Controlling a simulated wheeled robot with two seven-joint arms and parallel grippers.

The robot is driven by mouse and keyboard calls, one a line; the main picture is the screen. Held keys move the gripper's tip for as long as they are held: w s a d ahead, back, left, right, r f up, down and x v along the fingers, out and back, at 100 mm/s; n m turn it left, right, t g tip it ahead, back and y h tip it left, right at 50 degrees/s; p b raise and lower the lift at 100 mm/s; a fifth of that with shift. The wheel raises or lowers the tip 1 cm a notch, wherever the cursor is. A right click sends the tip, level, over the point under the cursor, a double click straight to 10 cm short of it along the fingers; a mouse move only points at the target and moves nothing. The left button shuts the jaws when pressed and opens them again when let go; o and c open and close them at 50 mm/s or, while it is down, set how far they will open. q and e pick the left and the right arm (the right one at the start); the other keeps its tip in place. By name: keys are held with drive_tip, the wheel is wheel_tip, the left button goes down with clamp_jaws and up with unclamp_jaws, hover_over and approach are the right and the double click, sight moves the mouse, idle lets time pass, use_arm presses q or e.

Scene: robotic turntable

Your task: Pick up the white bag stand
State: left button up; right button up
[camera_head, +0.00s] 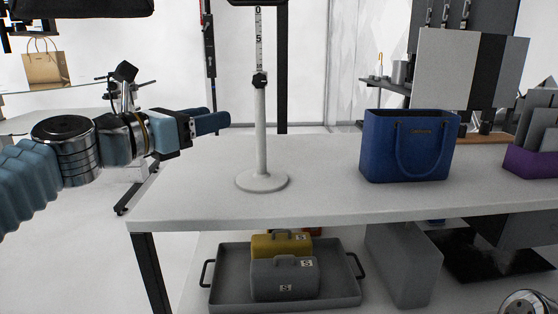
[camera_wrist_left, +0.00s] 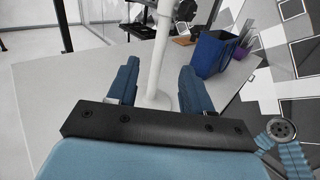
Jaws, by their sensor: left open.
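The white bag stand (camera_head: 261,135) stands upright on the white table, with a round base, a thin pole and a black clamp with a scale on top. In the left wrist view the stand's pole (camera_wrist_left: 158,60) rises ahead, in line with the gap between the fingers. My left gripper (camera_head: 222,122) is open and empty, just left of the pole at mid height and apart from it. Its two fingers also show in the left wrist view (camera_wrist_left: 156,88). My right gripper is not clearly in view; only a bit of metal shows at the bottom right.
A blue handbag (camera_head: 408,146) stands on the table (camera_head: 330,197) to the right of the stand. A purple holder (camera_head: 530,162) is farther right. Below, a grey tray (camera_head: 230,290) holds toolboxes. The tabletop between stand and bag is clear.

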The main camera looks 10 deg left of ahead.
sight(256, 105)
use_arm(q)
drive_tip(key=p+x, duration=0.1)
drive_tip(key=x, duration=1.2)
drive_tip(key=shift+d+r, duration=0.15)
clamp_jaws()
